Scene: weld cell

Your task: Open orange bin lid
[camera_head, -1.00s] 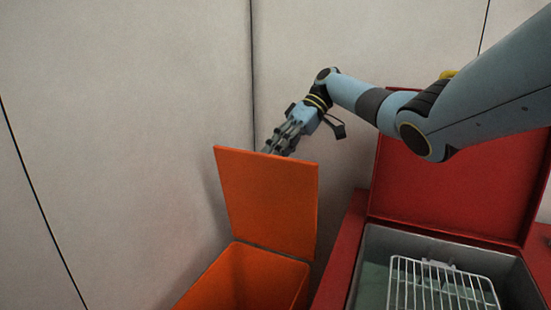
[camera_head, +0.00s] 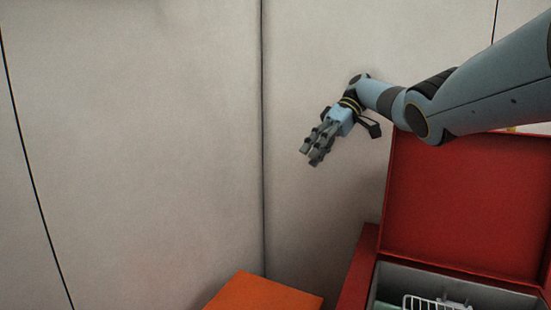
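The orange bin lid (camera_head: 265,292) shows only in part at the bottom edge of the head view. It looks lowered, a flat, plain orange surface over the bin, with no opening visible. The bin body is below the picture. My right gripper (camera_head: 312,157) hangs in the air above and behind the lid, near the corner of the walls. Its grey fingers are extended and slightly apart, pointing down and left, with nothing between them. It is clear of the lid. My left gripper is not in view.
A red box with its lid (camera_head: 465,205) standing open is at the right, under my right arm. A white wire rack (camera_head: 435,303) sits inside it. Pale wall panels (camera_head: 140,130) close off the back and left. The space left of my gripper is clear.

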